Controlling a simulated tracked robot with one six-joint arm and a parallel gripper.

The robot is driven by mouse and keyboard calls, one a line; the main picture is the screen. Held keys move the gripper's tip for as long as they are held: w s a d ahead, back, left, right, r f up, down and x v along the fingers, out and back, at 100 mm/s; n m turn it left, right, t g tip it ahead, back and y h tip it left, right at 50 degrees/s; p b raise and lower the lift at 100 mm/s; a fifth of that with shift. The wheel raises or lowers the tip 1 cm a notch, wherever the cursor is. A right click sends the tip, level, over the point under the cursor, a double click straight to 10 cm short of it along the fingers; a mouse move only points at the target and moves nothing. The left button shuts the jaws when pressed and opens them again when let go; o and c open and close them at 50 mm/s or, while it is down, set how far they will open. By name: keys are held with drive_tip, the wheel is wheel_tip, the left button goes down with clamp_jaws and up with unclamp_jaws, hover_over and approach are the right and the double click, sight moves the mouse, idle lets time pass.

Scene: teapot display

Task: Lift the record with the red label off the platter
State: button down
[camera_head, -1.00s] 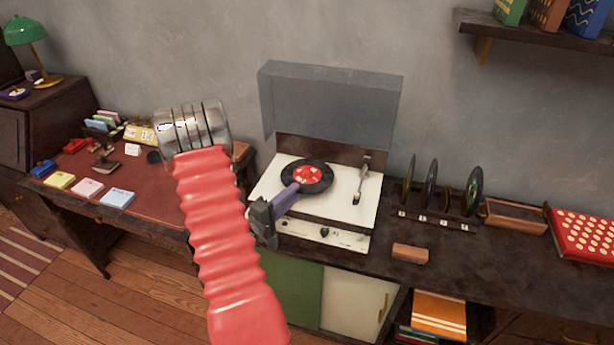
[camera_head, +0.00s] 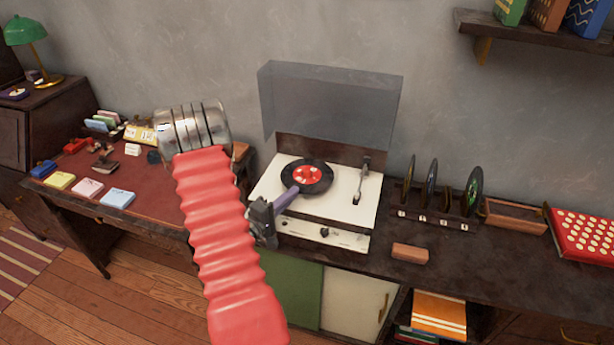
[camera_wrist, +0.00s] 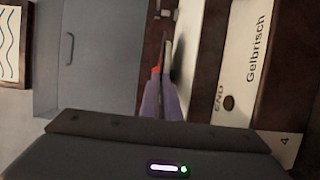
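The black record with the red label (camera_head: 318,187) lies flat at the white turntable (camera_head: 345,216), over its platter. I cannot tell whether there is a gap beneath it. My gripper (camera_head: 293,190) reaches in from the front left, its purple fingertips at the record's near edge. In the wrist view the two fingers (camera_wrist: 161,80) are close together, with the record seen almost edge-on at their tips and a bit of orange-red showing there. They look shut on the rim. The platter is hidden under the record.
The tonearm (camera_head: 361,182) rests to the record's right. The clear lid (camera_head: 330,102) stands open behind. Several records stand in a rack (camera_head: 437,222) on the right, with a wooden block (camera_head: 410,253) in front. A desk (camera_head: 135,175) is on the left.

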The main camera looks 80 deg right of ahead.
idle(0.3)
wheel_tip(320, 180, up, 10)
idle(0.8)
idle(0.4)
